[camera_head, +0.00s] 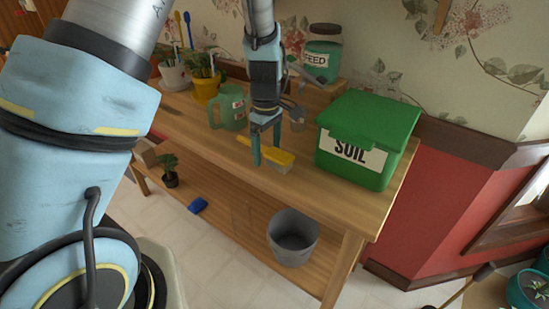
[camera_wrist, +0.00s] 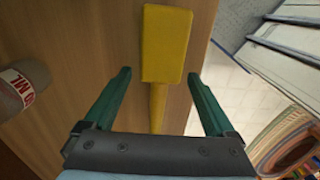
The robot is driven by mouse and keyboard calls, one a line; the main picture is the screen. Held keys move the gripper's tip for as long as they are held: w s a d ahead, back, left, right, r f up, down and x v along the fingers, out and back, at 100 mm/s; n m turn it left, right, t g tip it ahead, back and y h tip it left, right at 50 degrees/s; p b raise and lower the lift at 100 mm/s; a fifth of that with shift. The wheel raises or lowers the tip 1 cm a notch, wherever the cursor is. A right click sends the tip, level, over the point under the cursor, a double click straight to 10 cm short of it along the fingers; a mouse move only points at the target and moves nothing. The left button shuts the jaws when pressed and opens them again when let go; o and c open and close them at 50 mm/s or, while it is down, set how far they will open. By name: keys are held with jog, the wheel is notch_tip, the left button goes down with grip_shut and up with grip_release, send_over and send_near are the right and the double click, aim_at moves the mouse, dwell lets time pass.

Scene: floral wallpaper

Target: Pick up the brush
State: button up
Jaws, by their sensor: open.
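The brush (camera_head: 279,161) lies on the wooden table top (camera_head: 225,160), with a yellow back and handle and pale bristles on its underside. My gripper (camera_head: 266,160) hangs above it, pointing down, with teal fingers apart. In the wrist view the brush's yellow block (camera_wrist: 167,43) lies ahead, between the lines of the two fingers. Its handle runs back between the fingers of my gripper (camera_wrist: 160,80) and passes out of sight under the gripper's body. The fingers do not visibly touch the brush. The exact height above the table is hard to tell.
A green soil box (camera_head: 360,140) stands right of the brush. A green jug (camera_head: 228,107) stands behind left, and potted plants (camera_head: 205,85) farther back. A feed jar (camera_head: 322,55) stands on a wooden box. A grey bucket (camera_head: 292,238) sits on the lower shelf.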

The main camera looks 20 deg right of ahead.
grip_shut()
dwell(0.6)
